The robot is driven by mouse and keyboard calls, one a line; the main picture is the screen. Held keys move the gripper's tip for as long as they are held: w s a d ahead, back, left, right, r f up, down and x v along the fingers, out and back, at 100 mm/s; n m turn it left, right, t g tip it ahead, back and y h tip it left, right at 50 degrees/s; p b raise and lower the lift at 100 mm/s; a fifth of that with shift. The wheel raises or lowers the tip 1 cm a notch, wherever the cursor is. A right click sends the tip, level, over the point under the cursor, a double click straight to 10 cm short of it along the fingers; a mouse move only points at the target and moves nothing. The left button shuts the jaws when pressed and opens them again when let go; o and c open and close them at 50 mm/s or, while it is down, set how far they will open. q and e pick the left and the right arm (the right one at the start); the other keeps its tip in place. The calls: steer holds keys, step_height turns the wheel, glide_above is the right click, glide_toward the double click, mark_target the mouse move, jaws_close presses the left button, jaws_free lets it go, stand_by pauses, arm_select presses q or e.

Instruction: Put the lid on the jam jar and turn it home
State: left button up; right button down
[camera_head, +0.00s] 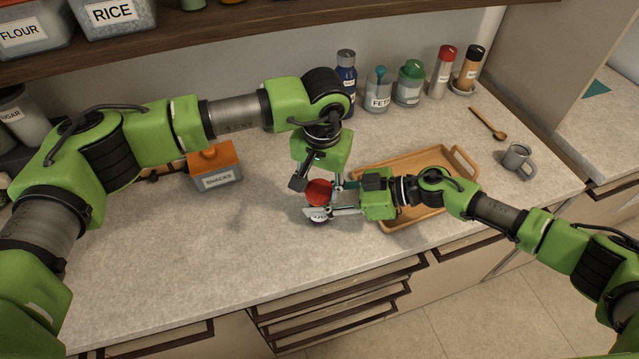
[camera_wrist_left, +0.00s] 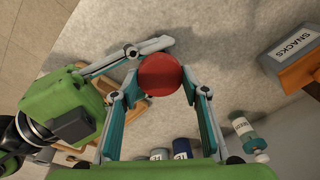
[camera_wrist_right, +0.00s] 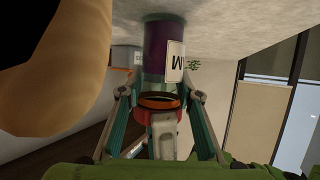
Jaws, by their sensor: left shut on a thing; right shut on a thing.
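The purple jam jar (camera_wrist_right: 163,50) stands upright on the counter, its white label partly visible in the right wrist view. In the head view only its label (camera_head: 318,218) shows below the lid. My right gripper (camera_head: 340,211) is shut around the jar from the side. The red lid (camera_head: 319,192) is over the jar's mouth, seen from above in the left wrist view (camera_wrist_left: 160,75). My left gripper (camera_wrist_left: 163,82) points down and is shut on the lid. In the right wrist view the lid (camera_wrist_right: 158,102) shows at the mouth; I cannot tell whether it is seated.
A wooden tray (camera_head: 385,218) lies right of the jar, beneath my right arm. A snacks box (camera_head: 216,178) stands to the left. Bottles and shakers line the wall, including a blue bottle (camera_head: 346,75). A mug (camera_head: 517,158) and wooden spoon (camera_head: 488,123) are at right. The front-left counter is clear.

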arm_select(q)
steer(key=shift+s+a+f, duration=0.1)
steer(key=shift+f, duration=0.4)
steer(key=shift+f, duration=0.1)
steer(key=shift+c, duration=0.5)
steer(key=shift+s+f, duration=0.1)
steer(key=shift+f, duration=0.1)
steer(key=shift+c, duration=0.6)
steer(key=shift+r, duration=0.1)
steer(key=shift+d+r+y, duration=0.35)
steer(key=shift+r+y, duration=0.05)
steer(key=shift+y, duration=0.1)
steer(key=shift+w+a+r, duration=0.2)
steer(key=shift+w+r, duration=0.05)
steer(key=shift+s+a+f, duration=0.1)
steer(key=shift+s+f, duration=0.1)
steer(key=shift+f, duration=0.7)
